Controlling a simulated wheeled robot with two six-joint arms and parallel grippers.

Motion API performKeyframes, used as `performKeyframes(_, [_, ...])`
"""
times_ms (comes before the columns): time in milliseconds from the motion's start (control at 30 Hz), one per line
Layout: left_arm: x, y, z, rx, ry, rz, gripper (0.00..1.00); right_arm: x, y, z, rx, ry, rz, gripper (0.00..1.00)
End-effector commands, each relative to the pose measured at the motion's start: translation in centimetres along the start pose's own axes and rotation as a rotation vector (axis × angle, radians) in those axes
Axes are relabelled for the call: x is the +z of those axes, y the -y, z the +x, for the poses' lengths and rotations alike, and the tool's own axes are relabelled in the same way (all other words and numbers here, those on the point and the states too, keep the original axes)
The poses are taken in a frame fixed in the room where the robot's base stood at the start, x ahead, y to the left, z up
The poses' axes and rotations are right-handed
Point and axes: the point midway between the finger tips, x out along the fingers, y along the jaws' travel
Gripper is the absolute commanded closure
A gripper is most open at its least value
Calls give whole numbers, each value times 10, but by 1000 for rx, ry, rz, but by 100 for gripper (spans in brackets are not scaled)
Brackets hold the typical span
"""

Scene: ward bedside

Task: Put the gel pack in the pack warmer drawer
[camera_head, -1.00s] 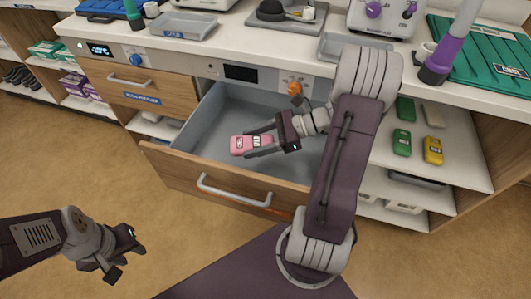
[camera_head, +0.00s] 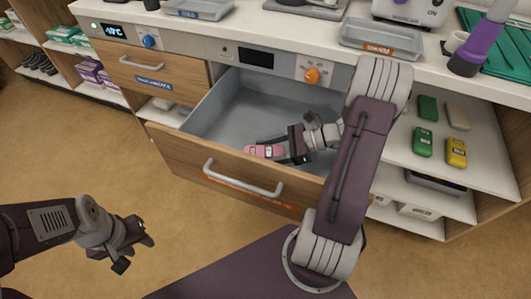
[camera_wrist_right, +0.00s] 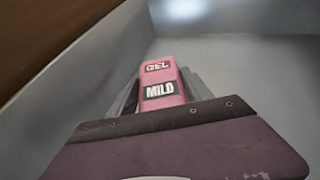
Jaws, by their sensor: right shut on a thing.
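The pink gel pack (camera_head: 262,151), labelled "GEL MILD" in the right wrist view (camera_wrist_right: 162,82), is held in my right gripper (camera_head: 284,150). The gripper is shut on it. Both are inside the open warmer drawer (camera_head: 215,118), low behind its wooden front. The front wall hides part of the pack in the head view, and I cannot tell whether the pack touches the drawer floor. My left gripper (camera_head: 128,250) is at the lower left, away from the drawer and over the floor. Whether its fingers are open is unclear.
The drawer's back and left interior look empty. A closed drawer (camera_head: 150,70) with a blue label is at the left. An orange knob (camera_head: 312,76) sits on the panel above. Green and yellow packs (camera_head: 456,152) lie on the right shelf.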

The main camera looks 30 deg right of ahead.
Motion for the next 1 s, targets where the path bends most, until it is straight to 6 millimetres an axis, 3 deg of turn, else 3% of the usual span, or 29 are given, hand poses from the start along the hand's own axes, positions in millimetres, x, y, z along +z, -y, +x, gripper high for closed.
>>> performKeyframes(467, [0, 0, 3, 0, 0, 0, 64, -11, 0, 4, 0, 1, 0, 92])
performKeyframes(500, [0, 0, 3, 0, 0, 0, 64, -11, 0, 4, 0, 0, 0, 34])
performKeyframes(567, [0, 0, 3, 0, 0, 0, 64, -11, 0, 4, 0, 0, 0, 20])
performKeyframes(867, [0, 0, 3, 0, 0, 0, 64, -10, 0, 4, 0, 0, 0, 20])
performKeyframes(1000, [-1, 0, -7, 0, 0, 0, 64, 5, 1, -8, -4, 0, 0, 20])
